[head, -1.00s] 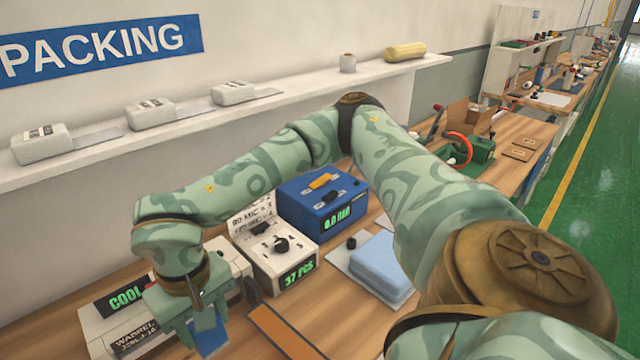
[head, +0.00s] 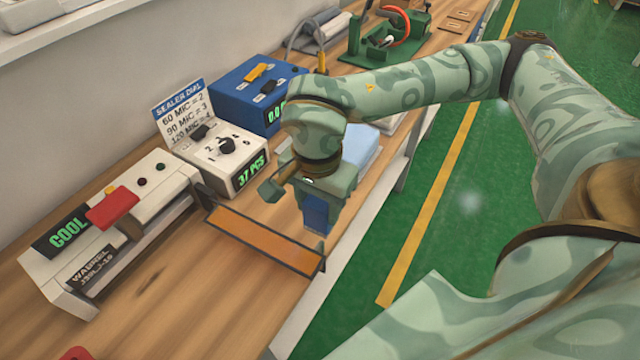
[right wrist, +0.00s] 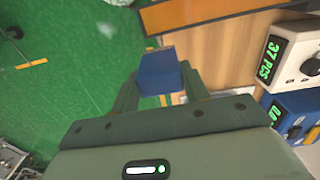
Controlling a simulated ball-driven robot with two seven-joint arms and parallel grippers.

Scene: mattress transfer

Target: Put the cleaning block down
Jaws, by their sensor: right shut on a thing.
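The cleaning block is a small blue block (head: 316,215), held in my right gripper (head: 318,205). In the right wrist view the block (right wrist: 158,70) sits between the two fingers of my right gripper (right wrist: 160,85), which are shut on it. In the head view it hangs near the front edge of the wooden bench (head: 165,290), to the right of an orange strip. I cannot tell its exact height above the bench. My left gripper does not show.
The orange strip with dark ends (head: 262,238) lies left of the block. A white sealer (head: 110,225), a white dial box (head: 222,158) and a blue box (head: 240,98) stand behind. A pale blue pad (head: 360,148) lies beyond my gripper.

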